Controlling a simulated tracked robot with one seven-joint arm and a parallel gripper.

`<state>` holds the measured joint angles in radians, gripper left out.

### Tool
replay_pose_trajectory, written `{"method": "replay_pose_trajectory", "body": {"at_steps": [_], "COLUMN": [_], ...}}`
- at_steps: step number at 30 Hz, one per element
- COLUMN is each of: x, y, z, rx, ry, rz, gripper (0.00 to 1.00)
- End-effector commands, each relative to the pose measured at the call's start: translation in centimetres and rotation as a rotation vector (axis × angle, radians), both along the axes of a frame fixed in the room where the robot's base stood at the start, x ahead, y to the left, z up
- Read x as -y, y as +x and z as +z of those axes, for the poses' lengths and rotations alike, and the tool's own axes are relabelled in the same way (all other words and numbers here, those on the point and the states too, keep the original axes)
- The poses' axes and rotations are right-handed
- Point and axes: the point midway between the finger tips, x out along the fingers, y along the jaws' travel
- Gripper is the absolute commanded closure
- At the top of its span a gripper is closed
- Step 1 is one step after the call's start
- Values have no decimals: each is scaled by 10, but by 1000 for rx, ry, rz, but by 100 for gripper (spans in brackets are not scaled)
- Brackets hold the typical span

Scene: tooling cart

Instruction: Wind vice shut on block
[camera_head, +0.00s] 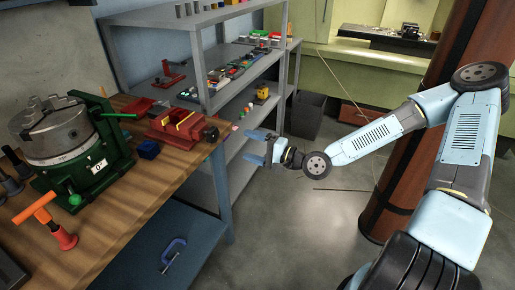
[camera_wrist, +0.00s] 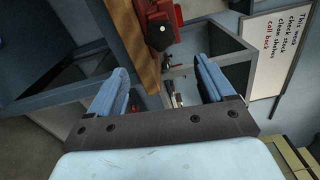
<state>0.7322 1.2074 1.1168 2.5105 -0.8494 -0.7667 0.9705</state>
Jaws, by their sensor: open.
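A red vice (camera_head: 178,130) with yellow strips along its jaws sits on the wooden bench near its right edge. Its dark round knob (camera_head: 211,133) faces right, toward my gripper. A dark blue block (camera_head: 148,149) rests on the bench in front of the vice, outside it. I cannot tell whether anything lies between the jaws. My gripper (camera_head: 249,146) is open and empty, in the air to the right of the knob, beyond the bench edge. In the wrist view, the black knob (camera_wrist: 159,36) and red vice body (camera_wrist: 153,9) show above and between the spread fingers.
A green rotary table with a grey chuck (camera_head: 52,128) and an orange-handled red tool (camera_head: 60,232) stand on the bench (camera_head: 120,215). Grey shelves (camera_head: 230,100) with small parts stand behind. A dark bin (camera_head: 306,114) is on the floor. The floor under my arm is clear.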

Motion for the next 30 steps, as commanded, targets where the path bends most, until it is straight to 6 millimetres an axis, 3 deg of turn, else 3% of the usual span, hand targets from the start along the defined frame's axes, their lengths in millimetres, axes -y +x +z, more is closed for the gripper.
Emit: {"method": "replay_pose_trajectory", "body": {"at_steps": [9, 30], "x": [14, 16], "y": [-6, -7], "z": [0, 0], "rx": [-1, -1], "ry": [0, 1], "rz": [0, 2], "gripper": [18, 18]}}
